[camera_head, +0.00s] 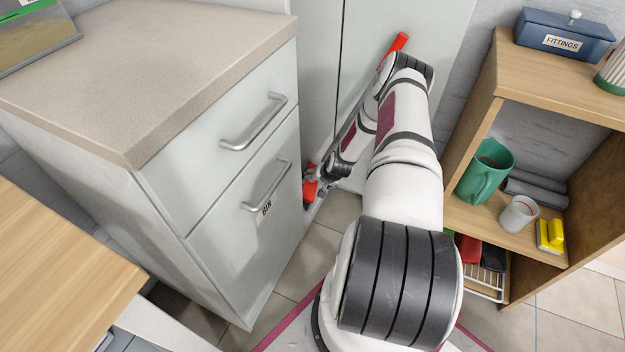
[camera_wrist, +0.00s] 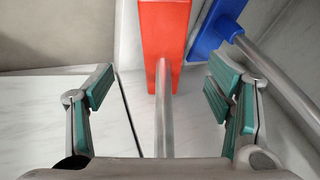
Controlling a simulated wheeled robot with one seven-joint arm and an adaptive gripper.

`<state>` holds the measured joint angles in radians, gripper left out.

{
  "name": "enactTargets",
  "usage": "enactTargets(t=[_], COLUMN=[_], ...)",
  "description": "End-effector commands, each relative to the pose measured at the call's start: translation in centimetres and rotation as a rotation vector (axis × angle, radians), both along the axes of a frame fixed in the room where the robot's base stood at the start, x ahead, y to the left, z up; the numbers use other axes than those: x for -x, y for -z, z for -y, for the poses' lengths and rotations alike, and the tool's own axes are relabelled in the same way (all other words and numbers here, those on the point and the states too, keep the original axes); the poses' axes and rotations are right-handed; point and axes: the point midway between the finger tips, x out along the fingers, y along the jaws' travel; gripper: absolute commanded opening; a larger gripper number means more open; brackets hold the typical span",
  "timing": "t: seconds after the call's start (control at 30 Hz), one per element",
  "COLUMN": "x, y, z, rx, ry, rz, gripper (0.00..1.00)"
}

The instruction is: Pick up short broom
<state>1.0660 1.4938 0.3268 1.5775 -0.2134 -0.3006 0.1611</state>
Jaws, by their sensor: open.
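A broom-like tool with a red head (camera_wrist: 162,45) and a grey metal pole (camera_wrist: 160,110) shows in the wrist view. In the head view a red handle end (camera_head: 399,43) sticks up behind my arm and a red part (camera_head: 310,191) shows low by the cabinet; most of the length between is hidden. My gripper (camera_wrist: 159,90) is open, with the red tool's pole between its fingers and a gap on both sides. I cannot tell which tool is the short broom by length.
A drawer cabinet (camera_head: 205,135) marked BIN stands close left of my gripper. Tall pale doors stand behind. The tiled floor gap is narrow.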

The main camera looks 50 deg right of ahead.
Motion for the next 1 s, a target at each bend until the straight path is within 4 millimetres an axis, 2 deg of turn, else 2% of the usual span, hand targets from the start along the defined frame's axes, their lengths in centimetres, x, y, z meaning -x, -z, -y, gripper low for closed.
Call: enactTargets(t=[0.03,0.2,0.47,0.8,1.0], x=[-0.6,-1.9,-2.8,-5.1,-5.6], y=[1.3,3.5,4.7,8.0,8.5], z=[0.0,0.4,0.6,1.1,1.2], rx=[0.0,0.0,0.0,0.0,0.0], ry=[-0.001,0.0,-0.002,-0.002,-0.002], rz=[0.001,0.001,0.0,-0.001,-0.001], gripper=[0.73,0.73,0.73,0.73,0.73])
